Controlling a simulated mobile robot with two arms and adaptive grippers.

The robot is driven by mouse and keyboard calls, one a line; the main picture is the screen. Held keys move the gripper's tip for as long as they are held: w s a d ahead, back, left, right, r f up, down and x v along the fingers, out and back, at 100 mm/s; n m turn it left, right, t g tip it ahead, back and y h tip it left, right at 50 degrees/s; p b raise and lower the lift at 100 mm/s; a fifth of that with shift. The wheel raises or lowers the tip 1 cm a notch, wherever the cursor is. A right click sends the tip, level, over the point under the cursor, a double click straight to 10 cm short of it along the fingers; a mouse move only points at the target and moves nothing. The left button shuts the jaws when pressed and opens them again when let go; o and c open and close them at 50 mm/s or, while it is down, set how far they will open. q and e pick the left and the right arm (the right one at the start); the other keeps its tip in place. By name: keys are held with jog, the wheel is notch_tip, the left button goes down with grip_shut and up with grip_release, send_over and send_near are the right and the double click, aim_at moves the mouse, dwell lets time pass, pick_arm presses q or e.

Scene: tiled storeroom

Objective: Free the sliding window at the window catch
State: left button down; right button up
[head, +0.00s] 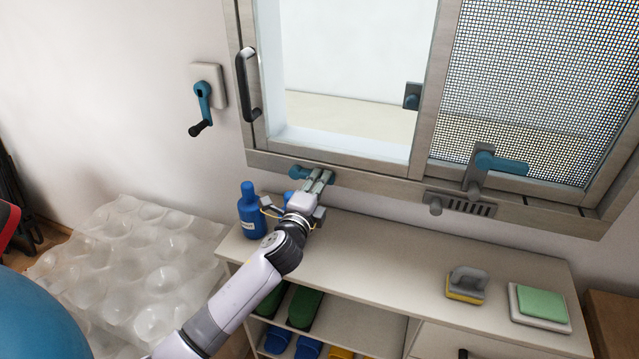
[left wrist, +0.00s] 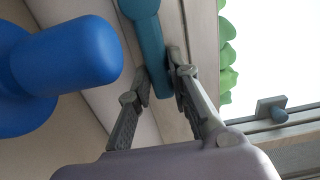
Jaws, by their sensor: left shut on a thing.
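The sliding window has a pale frame (head: 350,164) and a black pull handle (head: 247,86) on its left side. A teal lever (head: 298,172), apparently the window catch, sits on the bottom rail near the left corner. My left gripper (head: 318,178) is at this lever, above the shelf. In the left wrist view the teal lever (left wrist: 149,45) runs down between the two fingers (left wrist: 160,72), and they are shut on it. The lever's far end is out of that view. My right gripper is not in view.
A blue bottle (head: 250,214) stands on the shelf unit (head: 390,240) close left of my gripper; it looms in the left wrist view (left wrist: 65,65). Another teal handle (head: 500,163) is by the mesh screen (head: 540,80). A teal crank (head: 203,100) is on the wall. The shelf's middle is clear.

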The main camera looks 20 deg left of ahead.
aim_at(312, 149)
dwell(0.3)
pick_arm(q)
notch_tip(312, 149, up, 2)
jog(key=n, duration=0.1)
jog(key=n+p, duration=0.2)
jog(key=n, duration=0.1)
jog(key=shift+a+r, duration=0.15)
jog(key=shift+r, duration=0.1)
jog(key=n+p, duration=0.1)
jog(key=r+n, duration=0.1)
jog(key=shift+a+r+n+p, duration=0.25)
jog(key=shift+a+n+p, duration=0.05)
jog(key=shift+a+p, duration=0.1)
jog(key=n+p, duration=0.1)
jog(key=a+r+n+p, duration=0.1)
jog(key=n, duration=0.1)
jog(key=shift+a+r, duration=0.15)
jog(key=shift+r, duration=0.05)
jog(key=shift+a+r+n+p, duration=0.25)
jog(key=shift+a+n+p, duration=0.3)
jog(key=shift+n, duration=0.65)
jog(key=c, duration=1.5)
grip_release()
jog(key=shift+r, duration=0.1)
